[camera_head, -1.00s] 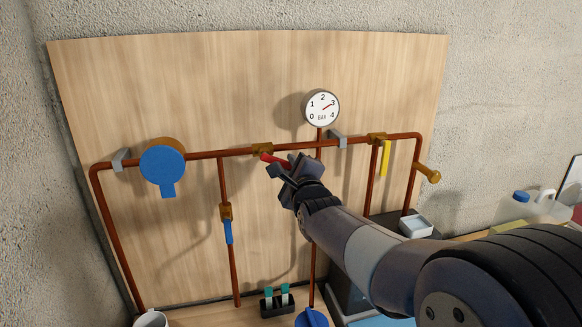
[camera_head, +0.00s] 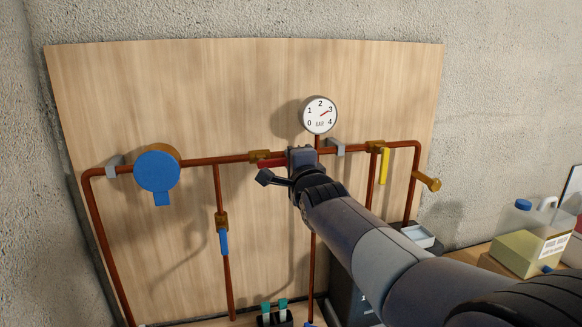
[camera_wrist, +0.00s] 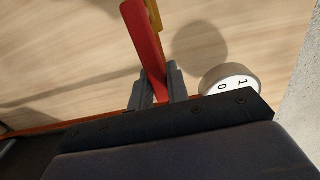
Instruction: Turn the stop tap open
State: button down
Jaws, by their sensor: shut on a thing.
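The stop tap has a brass body (camera_head: 259,156) on the upper horizontal copper pipe and a red lever handle (camera_head: 272,163). In the head view the lever lies nearly along the pipe, pointing right from the body. My gripper (camera_head: 288,170) is at the lever's free end, just left of and below the gauge, and hides that end. In the wrist view the red lever (camera_wrist: 146,45) runs down between my gripper's two dark fingers (camera_wrist: 157,88), which are shut on it. Part of the brass body (camera_wrist: 154,12) shows at the top.
A round pressure gauge (camera_head: 320,115) stands just right of my gripper, its needle near 3. A blue meter (camera_head: 157,171), a blue-handled valve (camera_head: 223,240) and a yellow-handled valve (camera_head: 384,165) are on the pipework. A grey pipe bracket (camera_head: 336,148) is close by.

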jog(key=c, duration=1.4)
grip_release()
jog(key=shift+o, duration=0.2)
jog(key=s+d+b, duration=0.1)
jog(key=s+d, duration=0.1)
jog(key=s, duration=0.8)
jog(key=shift+s, duration=0.3)
jog(key=shift+w+a+p, duration=0.2)
jog(key=shift+w+a, duration=0.15)
jog(key=shift+w, duration=1.45)
jog(key=shift+w+a+p, duration=0.15)
jog(key=shift+w+a, duration=0.15)
jog(key=shift+w, duration=1.45)
jog(key=shift+w+a+p, duration=0.2)
jog(key=shift+w+a, duration=0.15)
jog(key=shift+w, duration=1.45)
jog(key=shift+s, duration=0.15)
